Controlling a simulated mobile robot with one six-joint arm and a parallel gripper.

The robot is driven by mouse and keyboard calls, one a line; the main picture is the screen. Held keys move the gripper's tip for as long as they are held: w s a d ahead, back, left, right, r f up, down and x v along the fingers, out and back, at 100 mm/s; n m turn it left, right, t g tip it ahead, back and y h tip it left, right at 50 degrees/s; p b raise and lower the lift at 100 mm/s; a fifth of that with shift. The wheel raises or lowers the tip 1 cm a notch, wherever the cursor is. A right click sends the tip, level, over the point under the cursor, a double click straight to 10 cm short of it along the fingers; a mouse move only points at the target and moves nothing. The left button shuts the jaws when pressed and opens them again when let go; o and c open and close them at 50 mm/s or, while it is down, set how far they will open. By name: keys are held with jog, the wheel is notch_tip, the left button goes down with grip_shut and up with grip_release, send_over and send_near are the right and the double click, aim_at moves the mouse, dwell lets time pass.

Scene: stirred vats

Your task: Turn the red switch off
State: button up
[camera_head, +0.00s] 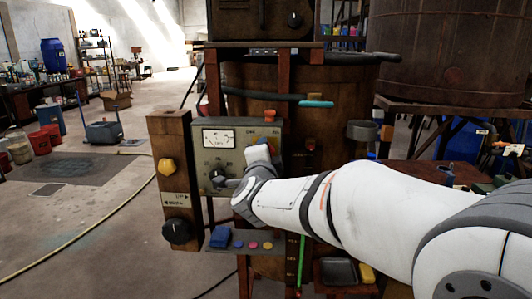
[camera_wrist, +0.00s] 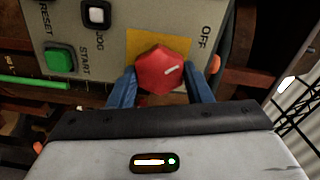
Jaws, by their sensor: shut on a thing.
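The red switch (camera_wrist: 160,71) is a red six-sided knob with a white mark, on a yellow square of the grey control panel (camera_wrist: 60,20) in the wrist view. The word OFF is printed beside it, to the upper right. The white mark slants up toward the right. My gripper (camera_wrist: 162,82) has its blue fingers on either side of the knob and is shut on it. In the head view my gripper (camera_head: 262,147) is at the panel's upper right and hides most of the knob.
A green START button (camera_wrist: 60,59) and a white JOG button (camera_wrist: 96,14) lie left of the knob. In the head view, a black dial (camera_head: 218,175) and a gauge (camera_head: 218,139) share the panel. A post with a yellow knob (camera_head: 166,166) stands to the left.

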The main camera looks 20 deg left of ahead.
jog(key=shift+n, duration=0.5)
jog(key=o, duration=1)
jog(key=v, duration=0.7)
jog(key=shift+s, duration=0.4)
jog(key=shift+d, duration=0.1)
